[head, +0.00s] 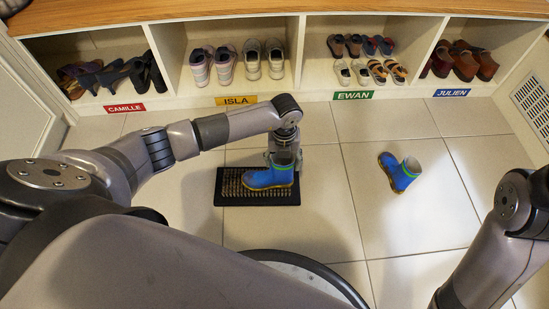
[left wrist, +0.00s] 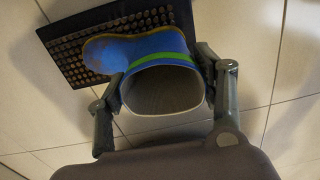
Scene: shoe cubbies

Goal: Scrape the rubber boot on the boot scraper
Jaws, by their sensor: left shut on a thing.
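A blue rubber boot (head: 268,177) with a green band and a yellowish sole is upright over the black boot scraper (head: 232,199), a bristled mat on the floor. My left gripper (head: 285,156) is shut on the boot's shaft from above. In the left wrist view the two fingers (left wrist: 165,95) press on either side of the boot's opening, and the boot (left wrist: 140,52) covers part of the scraper (left wrist: 70,62). I cannot tell whether the sole touches the bristles. My right gripper is out of view.
Behind is a row of cubbies with several pairs of shoes and name labels, among them ISLA (head: 236,100) and EWAN (head: 352,95). A vent grille (head: 533,103) is at the right wall. Tiles around the scraper are clear.

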